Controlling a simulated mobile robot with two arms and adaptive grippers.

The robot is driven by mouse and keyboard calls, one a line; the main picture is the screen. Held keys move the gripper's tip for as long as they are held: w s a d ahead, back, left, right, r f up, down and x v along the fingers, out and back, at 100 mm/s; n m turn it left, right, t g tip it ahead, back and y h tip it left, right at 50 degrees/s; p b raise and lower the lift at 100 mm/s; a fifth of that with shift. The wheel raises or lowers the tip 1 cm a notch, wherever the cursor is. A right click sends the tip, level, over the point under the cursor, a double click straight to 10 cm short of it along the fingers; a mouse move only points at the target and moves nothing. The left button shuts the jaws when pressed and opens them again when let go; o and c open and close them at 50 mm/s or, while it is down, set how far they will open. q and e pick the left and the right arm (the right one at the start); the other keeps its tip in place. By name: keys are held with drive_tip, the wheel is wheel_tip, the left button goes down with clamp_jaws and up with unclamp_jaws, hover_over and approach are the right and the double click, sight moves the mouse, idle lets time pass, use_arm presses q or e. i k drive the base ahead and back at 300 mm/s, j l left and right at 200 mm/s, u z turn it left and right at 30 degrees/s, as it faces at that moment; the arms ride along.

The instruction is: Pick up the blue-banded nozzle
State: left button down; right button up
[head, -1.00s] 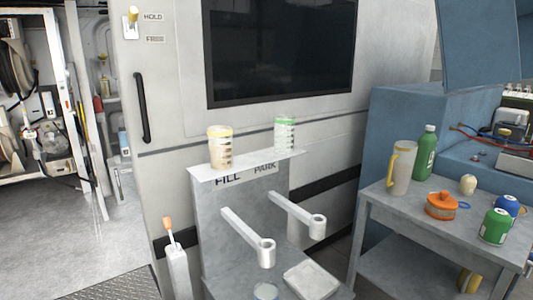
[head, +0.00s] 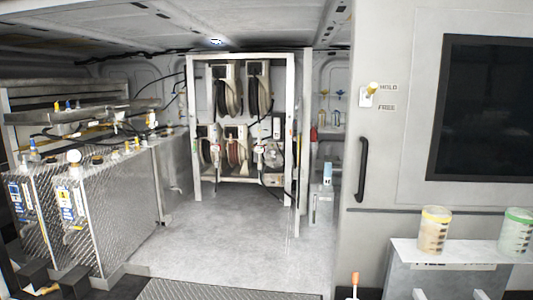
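I cannot make out a blue-banded nozzle for certain at this size. A white rack (head: 191,90) stands at the back with several hose reels, two dark ones above, such as the upper left reel (head: 222,98), and more below, including a red one (head: 233,152). Small pale fittings hang by the reels, too small to tell any band colour. A small blue-topped fitting (head: 33,149) stands on the left tank. Neither gripper is in view.
Metal tanks (head: 125,200) line the left under a shelf (head: 50,118). The grey floor (head: 235,235) is open up to the rack. A white wall with a dark screen (head: 490,110) and a stand (head: 445,283) with two cups, one yellow-rimmed (head: 434,232), one green-rimmed (head: 516,233), is at right.

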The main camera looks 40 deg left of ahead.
sight(215, 149)
drive_tip(key=u, duration=1.75)
drive_tip(key=i+u, duration=0.15)
drive_tip(key=i, duration=6.9)
drive_tip(key=i+z, duration=0.25)
drive_tip(key=i, duration=0.25)
drive_tip(key=i+j+z, duration=0.2)
drive_tip(key=i, duration=0.3)
drive_tip(key=i+j+z, duration=0.25)
drive_tip(key=i, duration=0.25)
drive_tip(key=u, duration=0.65)
